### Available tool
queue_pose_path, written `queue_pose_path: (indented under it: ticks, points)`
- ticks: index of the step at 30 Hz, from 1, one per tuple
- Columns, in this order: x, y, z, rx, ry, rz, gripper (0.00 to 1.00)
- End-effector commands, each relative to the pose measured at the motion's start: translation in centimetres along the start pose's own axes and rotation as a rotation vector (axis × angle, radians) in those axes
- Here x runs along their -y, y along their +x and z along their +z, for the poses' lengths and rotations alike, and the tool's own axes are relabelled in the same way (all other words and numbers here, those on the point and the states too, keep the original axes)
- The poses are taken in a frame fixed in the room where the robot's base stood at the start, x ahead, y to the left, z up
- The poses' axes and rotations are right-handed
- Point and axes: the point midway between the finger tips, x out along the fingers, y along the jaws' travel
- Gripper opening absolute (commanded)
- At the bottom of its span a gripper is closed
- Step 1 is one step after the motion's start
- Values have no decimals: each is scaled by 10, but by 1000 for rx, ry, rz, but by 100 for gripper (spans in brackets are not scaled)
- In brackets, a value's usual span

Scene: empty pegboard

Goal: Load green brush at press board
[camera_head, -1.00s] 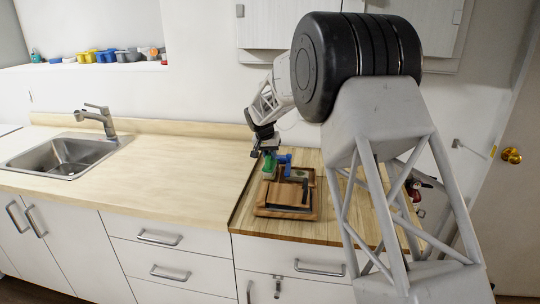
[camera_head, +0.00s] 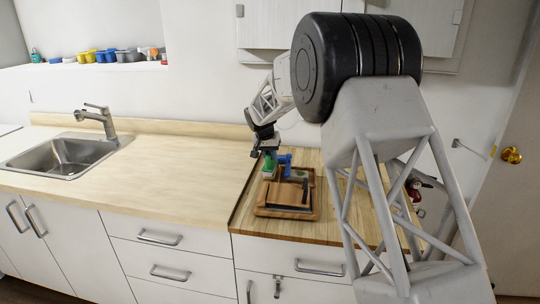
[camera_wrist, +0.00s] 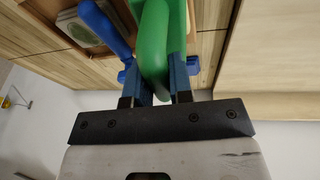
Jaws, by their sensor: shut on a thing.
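My gripper (camera_wrist: 161,90) is shut on the handle of the green brush (camera_wrist: 154,45), which fills the space between its fingers in the wrist view. In the head view the green brush (camera_head: 269,166) hangs under my gripper (camera_head: 262,151), at the left edge of the wooden press board (camera_head: 270,212). I cannot tell whether the brush touches the board. A blue-handled thing (camera_head: 285,160) is close to the right of the brush; its blue handle (camera_wrist: 104,28) shows left of the green one in the wrist view.
The press board sits on a darker wooden counter section (camera_head: 340,221). A dark, long piece (camera_head: 305,191) lies on the board. The lighter counter (camera_head: 160,165) to the left is clear up to the sink (camera_head: 68,155). Several colourful items (camera_head: 90,56) stand on the back ledge.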

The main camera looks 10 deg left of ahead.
Motion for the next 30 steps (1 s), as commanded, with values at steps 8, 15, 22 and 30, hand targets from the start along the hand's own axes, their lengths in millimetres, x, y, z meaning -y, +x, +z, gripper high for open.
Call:
queue_pose_path:
  ticks: [8,15,22,30]
  points:
    - [0,-1,0,3,-1,1,2]
    - [-2,-15,-4,1,0,1,2]
    - [-4,-28,-7,0,0,0,2]
    - [-6,-42,-11,1,-1,1,2]
